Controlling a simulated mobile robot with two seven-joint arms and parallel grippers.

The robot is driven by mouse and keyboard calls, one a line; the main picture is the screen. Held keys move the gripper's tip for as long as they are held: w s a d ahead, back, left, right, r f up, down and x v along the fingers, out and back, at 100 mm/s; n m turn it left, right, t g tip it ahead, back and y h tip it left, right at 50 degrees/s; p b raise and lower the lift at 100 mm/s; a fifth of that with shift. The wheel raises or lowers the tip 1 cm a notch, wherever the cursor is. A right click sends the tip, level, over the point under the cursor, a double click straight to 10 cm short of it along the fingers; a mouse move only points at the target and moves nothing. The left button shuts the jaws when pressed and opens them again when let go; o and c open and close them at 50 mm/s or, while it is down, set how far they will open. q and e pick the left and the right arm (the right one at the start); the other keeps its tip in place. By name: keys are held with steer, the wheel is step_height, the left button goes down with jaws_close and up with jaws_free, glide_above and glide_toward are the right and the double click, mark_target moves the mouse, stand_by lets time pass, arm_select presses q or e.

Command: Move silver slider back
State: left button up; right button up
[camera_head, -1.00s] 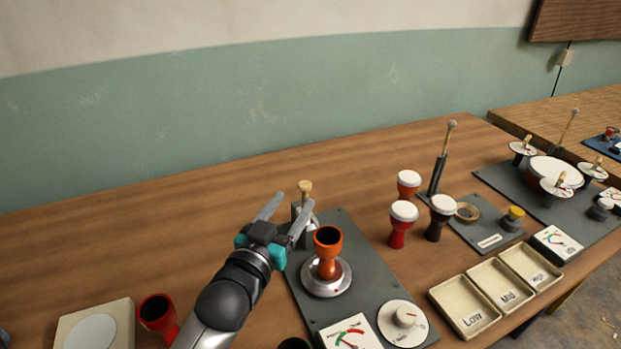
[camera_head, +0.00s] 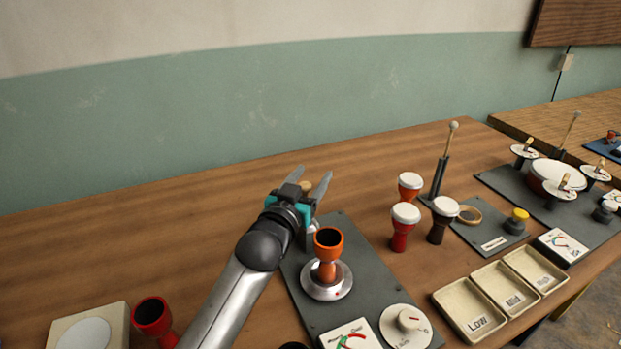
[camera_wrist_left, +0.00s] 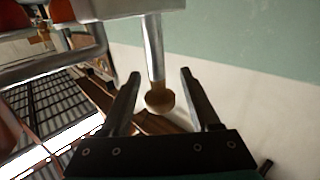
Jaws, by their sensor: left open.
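My left gripper (camera_head: 309,176) is open, with its fingers pointing away towards the back of the table. Behind and between its fingers, a wooden knob (camera_head: 306,186) shows in the head view. In the left wrist view the knob (camera_wrist_left: 160,97) sits at the end of a silver rod (camera_wrist_left: 154,45), between the two open fingers of my gripper (camera_wrist_left: 161,73) with gaps on both sides. A silver block (camera_head: 311,238) at the back of the grey panel is mostly hidden by my gripper. I cannot tell for sure which silver part is the slider.
An orange goblet shell (camera_head: 328,252) stands on a round silver base (camera_head: 327,285) on the grey panel (camera_head: 365,270), close to my gripper. A red goblet (camera_head: 152,315) stands at the front left. Goblet drums (camera_head: 405,213) and labelled trays (camera_head: 470,308) are to the right. The back-left table is clear.

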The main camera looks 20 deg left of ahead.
arm_select(q)
steer(key=shift+c, duration=0.3)
jaws_close()
stand_by(1.1)
